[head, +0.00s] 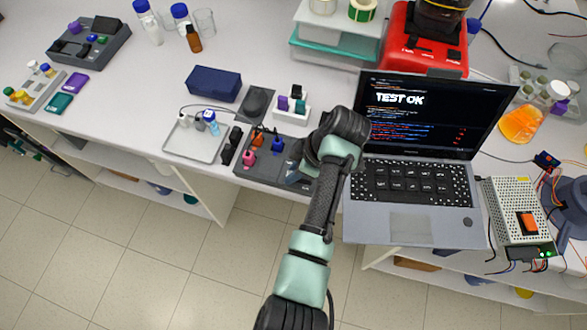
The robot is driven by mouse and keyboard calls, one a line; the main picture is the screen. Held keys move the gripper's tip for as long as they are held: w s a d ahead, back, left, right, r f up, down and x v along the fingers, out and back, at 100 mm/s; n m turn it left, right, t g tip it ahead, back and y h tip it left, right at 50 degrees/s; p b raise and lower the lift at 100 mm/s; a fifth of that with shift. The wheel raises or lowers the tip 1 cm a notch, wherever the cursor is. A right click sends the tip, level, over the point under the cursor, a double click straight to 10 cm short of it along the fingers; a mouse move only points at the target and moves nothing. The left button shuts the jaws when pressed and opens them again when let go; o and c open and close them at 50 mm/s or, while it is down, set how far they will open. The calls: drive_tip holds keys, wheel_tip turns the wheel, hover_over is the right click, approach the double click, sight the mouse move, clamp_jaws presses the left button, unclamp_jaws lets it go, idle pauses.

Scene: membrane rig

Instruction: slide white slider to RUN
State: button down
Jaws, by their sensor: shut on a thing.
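A dark panel (257,171) with orange, pink and blue knobs lies near the front edge of the bench, left of the laptop. My gripper (299,179) is low over the right end of this panel, with my arm reaching in from below. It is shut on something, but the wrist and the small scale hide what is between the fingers. I cannot make out the white slider or the RUN mark; that end of the panel is partly covered by my gripper.
An open laptop (412,222) showing TEST OK stands close on the right of my wrist. A metal tray (183,148) with small bottles lies left of the panel. A white holder (290,115) stands behind it. A power supply (505,205) is far right.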

sight(304, 182)
idle(0.8)
drive_tip(key=d, duration=0.2)
drive_tip(key=s+d, duration=0.1)
drive_tip(key=d, duration=0.1)
drive_tip(key=shift+s+d, duration=0.1)
drive_tip(key=shift+s, duration=0.05)
drive_tip(key=c, duration=1.1)
unclamp_jaws()
drive_tip(key=o, duration=0.4)
drive_tip(key=shift+a, duration=0.2)
drive_tip(key=shift+r, duration=0.2)
drive_tip(key=shift+p+v, duration=1.75)
drive_tip(key=shift+v, duration=4.6)
